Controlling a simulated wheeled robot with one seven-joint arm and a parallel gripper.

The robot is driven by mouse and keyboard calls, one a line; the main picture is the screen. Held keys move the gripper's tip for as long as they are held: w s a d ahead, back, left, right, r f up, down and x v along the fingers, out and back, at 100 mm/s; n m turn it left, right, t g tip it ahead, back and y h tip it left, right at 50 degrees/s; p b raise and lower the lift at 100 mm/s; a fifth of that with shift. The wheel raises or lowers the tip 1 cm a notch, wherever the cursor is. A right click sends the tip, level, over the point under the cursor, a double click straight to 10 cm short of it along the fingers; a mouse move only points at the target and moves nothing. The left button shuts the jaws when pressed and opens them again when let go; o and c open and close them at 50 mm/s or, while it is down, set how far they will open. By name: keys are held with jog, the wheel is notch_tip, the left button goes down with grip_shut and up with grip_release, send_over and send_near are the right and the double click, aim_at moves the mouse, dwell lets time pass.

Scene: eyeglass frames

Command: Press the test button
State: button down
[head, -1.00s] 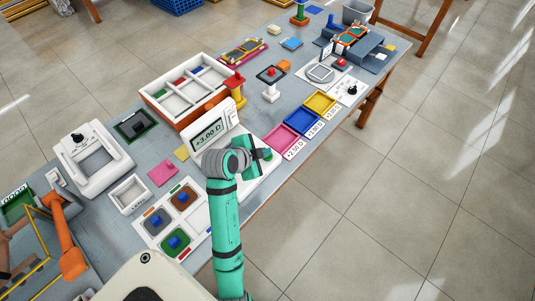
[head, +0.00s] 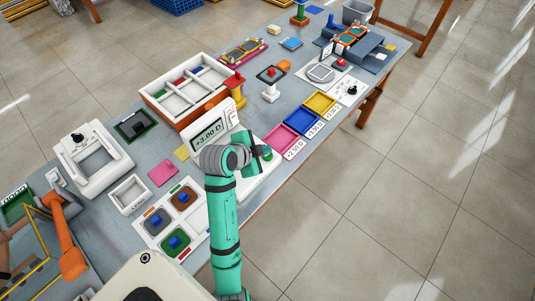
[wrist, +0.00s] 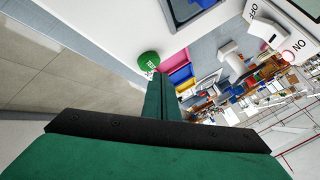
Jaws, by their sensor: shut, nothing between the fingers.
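The green test button (wrist: 149,61) is a round cap with white lettering in the wrist view, on the white base of the lens meter. In the head view the green cap (head: 267,153) shows just right of my gripper. My gripper (wrist: 161,78) is shut and empty. Its fingertips appear right beside the button in the wrist view; I cannot tell if they touch it. The meter's display (head: 208,134) reads +3.00 D in the head view. My arm hides part of the meter's base there.
An ON/OFF switch (wrist: 275,40) is on the meter in the wrist view. Pink, blue and yellow trays (head: 304,122) lie to the right of the meter. A white sorting box (head: 187,88) stands behind it. The table's front edge is close to my arm.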

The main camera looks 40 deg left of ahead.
aim_at(265, 157)
jog(key=shift+r, duration=2.5)
jog(key=w+d+f+n+t, duration=0.2)
jog(key=w+d, duration=0.3)
jog(key=d, duration=0.4)
jog(key=s+d+f+n+t+y, duration=0.15)
jog(key=d+f+n, duration=0.25)
jog(key=d, duration=0.4)
jog(key=s+d+f+n+t+h, duration=0.1)
jog(key=s+d+f+n, duration=0.2)
jog(key=d, duration=0.5)
jog(key=s+d+f+n+y, duration=0.1)
jog(key=s+d+f+n, duration=0.1)
jog(key=s+d, duration=0.45)
jog(key=s+r+m+t+h, duration=0.1)
jog(key=s+r, duration=0.2)
jog(key=s, duration=0.7)
jog(key=s+r+m, duration=0.1)
jog(key=s+r, duration=0.1)
jog(key=s, duration=0.9)
jog(key=shift+s+d+r+t+h, duration=0.2)
jog(key=shift+s+r+t+h, duration=0.05)
jog(key=shift+r+t+h, duration=0.15)
